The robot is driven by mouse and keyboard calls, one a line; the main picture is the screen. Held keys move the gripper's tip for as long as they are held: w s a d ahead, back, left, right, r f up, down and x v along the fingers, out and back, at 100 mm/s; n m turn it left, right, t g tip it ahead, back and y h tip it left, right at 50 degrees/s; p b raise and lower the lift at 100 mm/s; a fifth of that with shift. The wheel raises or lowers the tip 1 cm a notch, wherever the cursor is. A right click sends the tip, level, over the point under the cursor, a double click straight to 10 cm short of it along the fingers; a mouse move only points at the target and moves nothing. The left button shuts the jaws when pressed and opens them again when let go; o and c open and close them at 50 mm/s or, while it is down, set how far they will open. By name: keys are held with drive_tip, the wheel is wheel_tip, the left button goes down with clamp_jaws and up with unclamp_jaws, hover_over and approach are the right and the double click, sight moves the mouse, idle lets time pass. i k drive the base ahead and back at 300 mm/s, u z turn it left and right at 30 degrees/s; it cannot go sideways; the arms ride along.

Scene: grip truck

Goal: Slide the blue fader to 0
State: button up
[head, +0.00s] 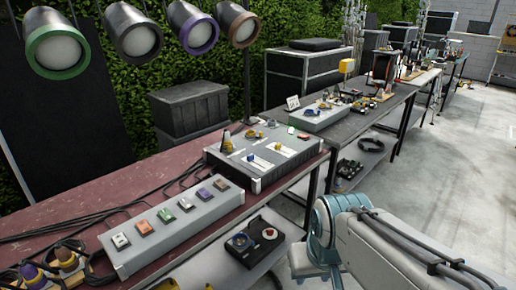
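A grey control console (228,172) stands on the dark red table top. Its sloped top carries pale slider strips, yellow knobs and a lit green patch. A small dark cap that looks blue, likely the blue fader (250,158), sits on the left strip. The scale marks and the 0 are too small to read. My arm shows at the lower right, apart from the console. My gripper is not in view.
A long grey box (180,232) with several coloured buttons stands in front of the console, to the left. Black cables (60,232) lie on the table's left. Spotlights (133,30) hang above. Another console (318,118) stands behind. The concrete floor at right is clear.

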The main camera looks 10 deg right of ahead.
sight(250, 157)
drive_tip(key=u, duration=0.2)
drive_tip(key=i, duration=1.1)
drive_tip(key=z, duration=0.6)
